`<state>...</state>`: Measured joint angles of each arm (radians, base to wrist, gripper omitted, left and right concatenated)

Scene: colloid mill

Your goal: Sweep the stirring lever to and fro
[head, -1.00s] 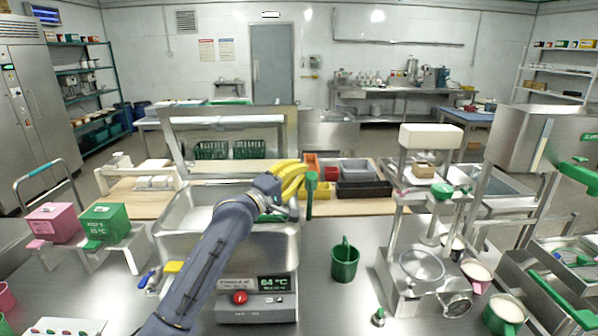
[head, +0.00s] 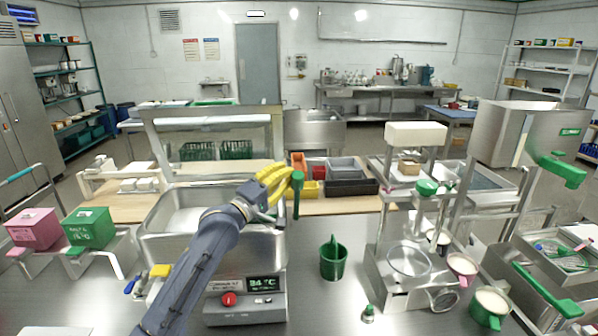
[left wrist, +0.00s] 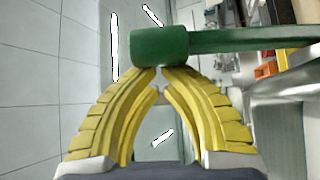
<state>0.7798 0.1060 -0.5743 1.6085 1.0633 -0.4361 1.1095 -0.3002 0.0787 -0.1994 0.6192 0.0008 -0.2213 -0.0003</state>
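The stirring lever (head: 297,195) is a green upright bar with a thick knob. It stands at the right rear edge of the steel vat (head: 180,252) in the head view. My left gripper (head: 285,183) reaches over the vat from the left, and its yellow curved fingers end beside the lever's knob. In the left wrist view the lever's green knob (left wrist: 160,45) lies across the fingertips and its bar runs to the right. The fingertips nearly meet at the knob's edge, seemingly touching it, with nothing visible between the fingers. My right gripper is out of view.
A green cup (head: 334,262) stands on the steel counter right of the vat. A steel press stand (head: 400,262) is farther right. Pink (head: 35,228) and green (head: 88,226) boxes stand on the left. Coloured bins (head: 345,175) lie behind the lever.

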